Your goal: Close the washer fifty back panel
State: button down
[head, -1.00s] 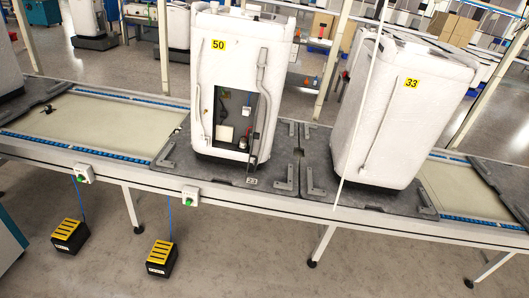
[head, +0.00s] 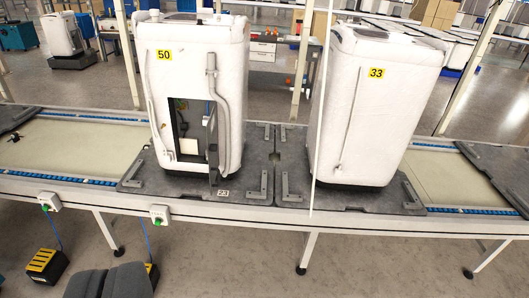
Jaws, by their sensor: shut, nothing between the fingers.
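Washer fifty (head: 232,60) is a white washer with a yellow "50" label, standing upright on a dark pallet on the conveyor. Its lower back has a rectangular opening showing dark insides and a pale part. The back panel (head: 213,145) stands open at the right side of the opening, swung outward and seen nearly edge-on. A grey hose runs down beside it. My gripper (head: 107,272) shows as two dark grey rounded fingers at the bottom left edge, close together with nothing between them. It is apart from the washer, low in the picture in front of the conveyor.
Washer 33 (head: 390,110) stands to the right on its own pallet (head: 405,195). A thin white post (head: 322,100) rises between the washers. The conveyor rail (head: 400,222) runs across in front. Button boxes hang on it at left, above a yellow-black pedal (head: 46,262).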

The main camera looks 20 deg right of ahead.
aim_at(212, 126)
jog(key=z, duration=0.25)
jog(key=i, duration=1)
jog(key=u, duration=0.05)
jog(key=k, duration=0.65)
jog(key=z, duration=0.3)
jog(key=i, duration=1.7)
jog(key=u, duration=0.4)
